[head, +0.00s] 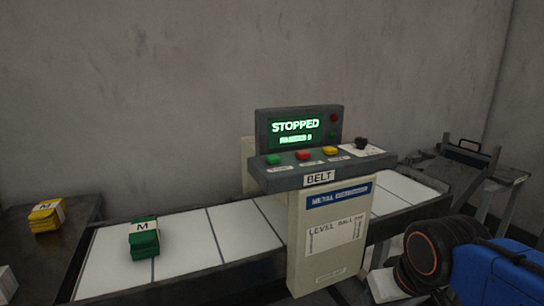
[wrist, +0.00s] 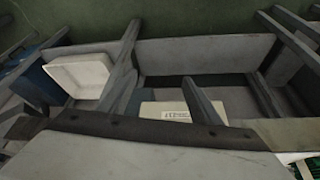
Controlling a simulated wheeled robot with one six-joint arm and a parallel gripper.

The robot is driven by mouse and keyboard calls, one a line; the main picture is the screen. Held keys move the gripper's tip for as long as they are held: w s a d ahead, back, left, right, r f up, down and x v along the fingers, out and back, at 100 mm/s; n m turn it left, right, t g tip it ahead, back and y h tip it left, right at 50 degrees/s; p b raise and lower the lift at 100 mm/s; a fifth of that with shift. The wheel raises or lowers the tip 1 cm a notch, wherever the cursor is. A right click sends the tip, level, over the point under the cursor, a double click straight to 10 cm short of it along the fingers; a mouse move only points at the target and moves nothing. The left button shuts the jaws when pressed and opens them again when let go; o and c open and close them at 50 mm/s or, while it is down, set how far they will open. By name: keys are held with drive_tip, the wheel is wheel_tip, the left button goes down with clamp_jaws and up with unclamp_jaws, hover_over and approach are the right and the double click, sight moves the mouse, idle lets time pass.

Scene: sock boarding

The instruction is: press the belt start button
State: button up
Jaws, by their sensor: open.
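The belt control panel (head: 320,172) stands on a pale cabinet beside the belt. Its top carries a green button (head: 273,160), a red button (head: 303,155) and a yellow button (head: 330,151), with small labels in front that are too small to read. The screen (head: 296,129) behind them reads STOPPED in green letters. My arm shows at the lower right of the head view, to the right of the panel and apart from it.
A green sock pack (head: 144,240) marked M lies on the white belt (head: 190,240). A yellow pack (head: 46,216) lies on the dark table at left. A black knob (head: 361,143) stands at the panel's right. The wrist view shows dark frame bars and a white tray (wrist: 80,76).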

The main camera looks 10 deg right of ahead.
clamp_jaws()
idle(1.4)
